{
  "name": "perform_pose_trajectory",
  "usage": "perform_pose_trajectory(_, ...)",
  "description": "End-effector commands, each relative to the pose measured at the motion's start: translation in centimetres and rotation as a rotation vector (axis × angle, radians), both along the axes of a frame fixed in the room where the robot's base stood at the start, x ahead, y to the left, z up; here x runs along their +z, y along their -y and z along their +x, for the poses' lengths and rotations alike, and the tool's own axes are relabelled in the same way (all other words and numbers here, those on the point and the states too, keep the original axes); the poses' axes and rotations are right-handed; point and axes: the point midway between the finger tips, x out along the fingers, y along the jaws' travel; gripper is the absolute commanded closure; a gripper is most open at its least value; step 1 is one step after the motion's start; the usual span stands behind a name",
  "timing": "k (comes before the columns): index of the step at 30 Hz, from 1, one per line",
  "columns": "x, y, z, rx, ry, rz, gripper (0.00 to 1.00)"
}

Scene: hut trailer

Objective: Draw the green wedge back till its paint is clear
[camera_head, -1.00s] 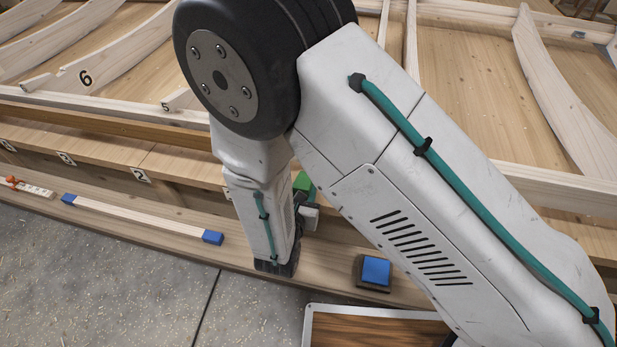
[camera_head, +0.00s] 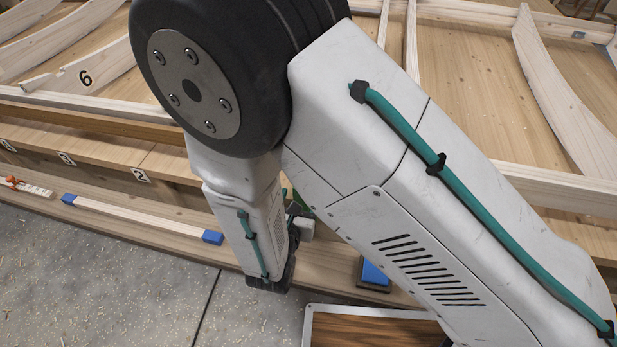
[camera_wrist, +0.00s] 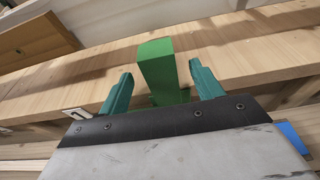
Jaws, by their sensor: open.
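The green wedge (camera_wrist: 157,68) shows in the wrist view as an upright green block between the two teal fingers of my gripper (camera_wrist: 160,76). The fingers are apart, with a visible gap on each side of the wedge. Its lower end is hidden behind the dark edge of my gripper, so I cannot see how far it sits in the wood. In the head view my arm hides nearly all of the wedge; only a sliver of green shows beside the wrist.
A dark block with a blue top (camera_head: 374,273) sits on the wooden ledge right of my wrist, partly covered by my arm. A pale strip with blue ends (camera_head: 140,218) lies to the left. A framed wooden board (camera_head: 370,330) is at the bottom. Concrete floor is clear at lower left.

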Motion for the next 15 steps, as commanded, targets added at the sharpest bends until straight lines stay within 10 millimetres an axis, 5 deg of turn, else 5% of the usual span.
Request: perform_pose_trajectory(15,1.4,-0.4,-3.3,0.0,0.0,0.0,0.35)
